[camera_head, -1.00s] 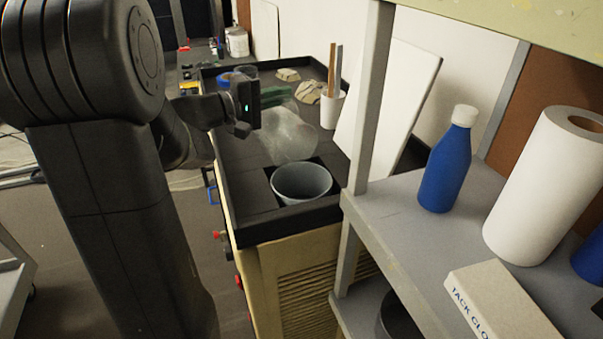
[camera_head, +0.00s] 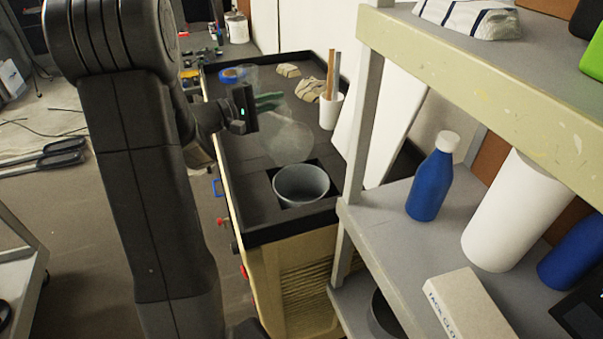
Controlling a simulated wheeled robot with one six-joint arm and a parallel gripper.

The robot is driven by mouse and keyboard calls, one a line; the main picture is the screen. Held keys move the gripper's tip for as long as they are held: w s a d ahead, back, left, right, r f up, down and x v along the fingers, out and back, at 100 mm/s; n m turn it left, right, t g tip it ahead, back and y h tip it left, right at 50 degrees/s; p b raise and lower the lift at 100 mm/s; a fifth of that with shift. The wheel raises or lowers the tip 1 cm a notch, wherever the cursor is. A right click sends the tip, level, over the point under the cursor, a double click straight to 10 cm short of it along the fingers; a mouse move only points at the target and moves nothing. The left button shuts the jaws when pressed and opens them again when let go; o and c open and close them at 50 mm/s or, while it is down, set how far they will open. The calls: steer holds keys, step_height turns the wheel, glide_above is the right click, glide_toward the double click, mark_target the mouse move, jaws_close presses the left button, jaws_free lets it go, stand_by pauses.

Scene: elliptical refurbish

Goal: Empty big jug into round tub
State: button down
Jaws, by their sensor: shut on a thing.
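The big jug (camera_head: 289,142) is a clear, see-through vessel above the black worktop, just behind and above the round tub. It looks tilted, but its mouth and contents are too faint to make out. My gripper (camera_head: 262,103) is shut on the jug at its upper left, by greenish finger pads. The round tub (camera_head: 302,186) is a grey, open-topped tub set in a square recess at the near end of the worktop. Its inside looks empty from here.
The black worktop (camera_head: 258,230) has a raised rim. A white cup with sticks (camera_head: 331,108), wrapped pale lumps (camera_head: 309,90) and a blue tape roll (camera_head: 230,75) stand on it. A grey shelf (camera_head: 385,225) with a blue bottle (camera_head: 432,180) and white paper roll (camera_head: 515,215) crowds the right.

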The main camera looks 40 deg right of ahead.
steer(key=w+n, duration=0.1)
steer(key=w, duration=0.1)
steer(key=w+n+p, duration=0.1)
steer(key=w, duration=0.1)
steer(key=shift+d+r, duration=0.15)
steer(key=shift+r, duration=0.05)
steer(key=shift+w+r+n+p, duration=0.5)
steer(key=shift+n+p, duration=0.1)
steer(key=shift+p, duration=0.3)
steer(key=shift+w+f+n, duration=0.3)
steer(key=shift+f+n, duration=0.05)
steer(key=shift+n, duration=0.05)
steer(key=w+d+f+n+g+p, duration=0.1)
steer(key=w+f+n+p, duration=0.1)
steer(key=w+f+n, duration=0.5)
steer(key=shift+w+f+n, duration=0.3)
steer(key=shift+f+n, duration=0.05)
steer(key=shift+n, duration=1.85)
steer(key=shift+r, duration=0.1)
